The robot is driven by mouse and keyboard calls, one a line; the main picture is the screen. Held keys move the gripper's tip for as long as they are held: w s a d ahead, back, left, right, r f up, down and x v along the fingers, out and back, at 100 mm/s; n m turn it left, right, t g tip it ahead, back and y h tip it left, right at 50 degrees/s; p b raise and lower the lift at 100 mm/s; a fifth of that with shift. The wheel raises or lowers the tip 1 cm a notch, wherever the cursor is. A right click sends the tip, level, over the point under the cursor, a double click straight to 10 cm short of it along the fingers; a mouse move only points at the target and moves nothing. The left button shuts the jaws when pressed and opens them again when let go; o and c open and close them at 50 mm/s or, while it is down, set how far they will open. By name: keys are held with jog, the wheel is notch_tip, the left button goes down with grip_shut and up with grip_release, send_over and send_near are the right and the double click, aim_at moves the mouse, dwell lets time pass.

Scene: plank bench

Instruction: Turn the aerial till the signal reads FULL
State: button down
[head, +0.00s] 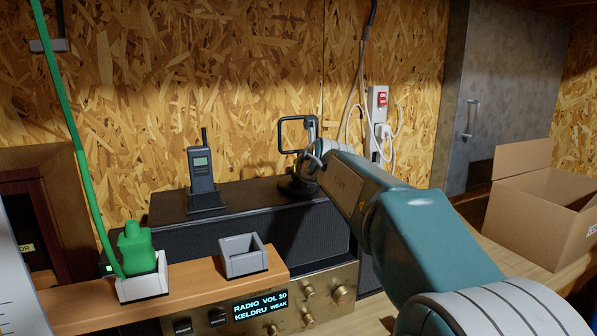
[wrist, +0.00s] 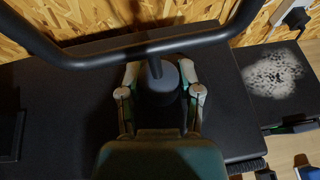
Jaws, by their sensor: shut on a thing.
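The aerial is a black square loop (head: 282,134) on a short stem with a round dark base, standing on top of a black speaker box (head: 250,208). In the wrist view the loop's lower bar (wrist: 120,52) crosses the top of the picture. My gripper (head: 309,166) is at the aerial's foot, and in the wrist view its two fingers (wrist: 160,76) are shut on the grey knob below the stem. The radio display (head: 260,305) reads RADIO VOL 10, KELDRU, WEAK. My gripper and arm partly hide the aerial's base in the head view.
A handheld radio (head: 201,175) stands in a cradle left of the aerial. A wooden shelf in front holds a grey open box (head: 241,263) and a green plug-like thing (head: 134,245) with a green cable. A white socket strip (head: 378,110) hangs behind; a cardboard box (head: 535,225) sits right.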

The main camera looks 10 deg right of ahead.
jog(key=shift+f, duration=0.2)
jog(key=shift+c, duration=1.3)
grip_release()
jog(key=shift+r, duration=0.15)
jog(key=shift+s+r, duration=0.2)
jog(key=shift+s, duration=0.2)
jog(key=a+v, duration=0.1)
jog(key=v, duration=0.9)
jog(key=shift+s+d, duration=0.45)
jog(key=shift+d, duration=0.05)
